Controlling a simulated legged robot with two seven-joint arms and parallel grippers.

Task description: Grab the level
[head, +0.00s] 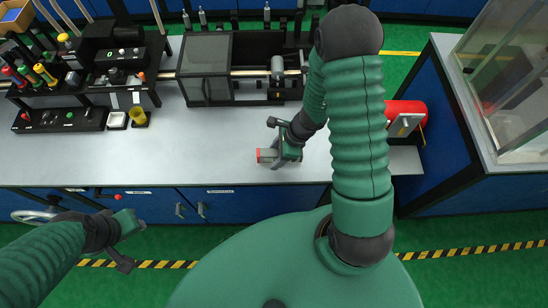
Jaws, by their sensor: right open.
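A small grey object with a red end (266,155), which may be the level, lies on the light worktop (200,160) near its front edge. My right gripper (277,146) is open and close around or above this object, hiding part of it. I cannot tell whether the fingers touch it. My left gripper (125,242) hangs in front of the bench, below and left of the worktop edge.
A dark machine with a glazed box (207,70) stands along the back. A control panel with coloured knobs (60,119) and a yellow cup (138,116) are at left. A red cylinder (404,112) is right of my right arm, near a clear-walled cabinet (510,90). The worktop's front middle is mostly clear.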

